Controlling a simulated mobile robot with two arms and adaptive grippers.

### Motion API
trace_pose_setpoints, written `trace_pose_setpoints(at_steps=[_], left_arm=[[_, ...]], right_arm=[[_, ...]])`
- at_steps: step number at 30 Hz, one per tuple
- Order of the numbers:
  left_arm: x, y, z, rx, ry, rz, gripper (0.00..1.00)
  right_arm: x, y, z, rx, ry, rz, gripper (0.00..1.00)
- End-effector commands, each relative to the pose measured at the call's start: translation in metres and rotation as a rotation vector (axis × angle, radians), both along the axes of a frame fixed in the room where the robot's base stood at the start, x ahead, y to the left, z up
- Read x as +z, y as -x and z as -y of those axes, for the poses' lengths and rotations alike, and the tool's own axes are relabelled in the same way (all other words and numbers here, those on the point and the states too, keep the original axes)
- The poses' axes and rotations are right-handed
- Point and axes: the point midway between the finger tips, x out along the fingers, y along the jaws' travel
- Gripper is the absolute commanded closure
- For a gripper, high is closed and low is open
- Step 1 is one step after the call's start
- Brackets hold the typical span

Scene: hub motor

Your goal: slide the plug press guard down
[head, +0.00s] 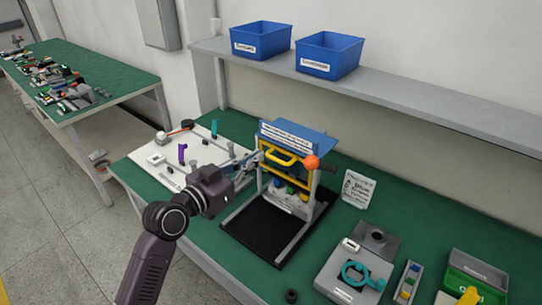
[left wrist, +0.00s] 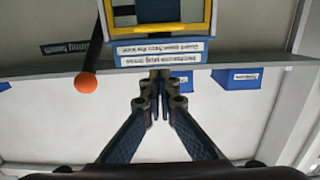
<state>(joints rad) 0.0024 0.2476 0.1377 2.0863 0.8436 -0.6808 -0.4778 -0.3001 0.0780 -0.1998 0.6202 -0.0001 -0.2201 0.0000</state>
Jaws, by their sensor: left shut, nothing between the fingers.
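The plug press (head: 300,205) stands on a black base on the green bench. Its yellow-framed guard (head: 268,171) is at the upper front, with a yellow handle (head: 281,159) across it. The yellow frame also shows upside down at the top of the left wrist view (left wrist: 157,29). An orange lever knob (head: 311,162) sits at the press's right. My left gripper (head: 252,160) is shut and empty, with its fingertips close to the left side of the guard; I cannot tell whether they touch. In the left wrist view its fingertips (left wrist: 160,78) are together below the press's label.
A white board (head: 150,168) with small parts lies left of the press. A grey fixture with a teal ring (head: 362,273), a small sign (head: 357,188) and a green bin (head: 478,268) are at the right. Two blue bins (head: 329,54) stand on the shelf behind.

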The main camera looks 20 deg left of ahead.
Motion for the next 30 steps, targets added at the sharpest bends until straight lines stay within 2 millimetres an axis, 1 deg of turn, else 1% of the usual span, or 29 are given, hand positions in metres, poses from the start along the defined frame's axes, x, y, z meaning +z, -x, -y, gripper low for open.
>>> trace_pose_setpoints(at_steps=[1, 3, 9, 10, 12, 18, 22, 30], left_arm=[[0.005, -0.011, 0.005, -0.001, 0.006, 0.000, 1.00], [0.003, -0.024, 0.009, -0.001, 0.006, -0.002, 1.00], [0.000, -0.057, 0.022, -0.001, 0.003, -0.001, 1.00], [-0.006, -0.059, 0.023, -0.002, 0.003, -0.006, 1.00], [-0.022, -0.059, 0.023, -0.002, 0.001, -0.009, 1.00], [-0.041, -0.062, 0.024, -0.002, 0.001, -0.004, 1.00], [-0.044, -0.063, 0.024, -0.001, -0.001, -0.003, 1.00], [-0.045, -0.063, 0.024, -0.001, -0.001, -0.003, 1.00]], right_arm=[[0.008, 0.000, -0.002, -0.001, -0.002, 0.000, 0.60], [0.012, 0.000, -0.003, -0.001, -0.004, 0.000, 0.60], [0.024, 0.000, -0.003, -0.001, -0.003, 0.000, 0.60], [0.024, 0.000, -0.003, -0.001, -0.003, 0.000, 0.60], [0.025, 0.000, -0.003, -0.001, -0.003, -0.001, 0.60], [0.025, 0.000, 0.001, 0.001, 0.001, 0.000, 0.60], [0.026, 0.000, 0.002, 0.001, 0.002, -0.001, 0.60], [0.025, 0.000, 0.003, 0.002, 0.004, 0.000, 0.60]])
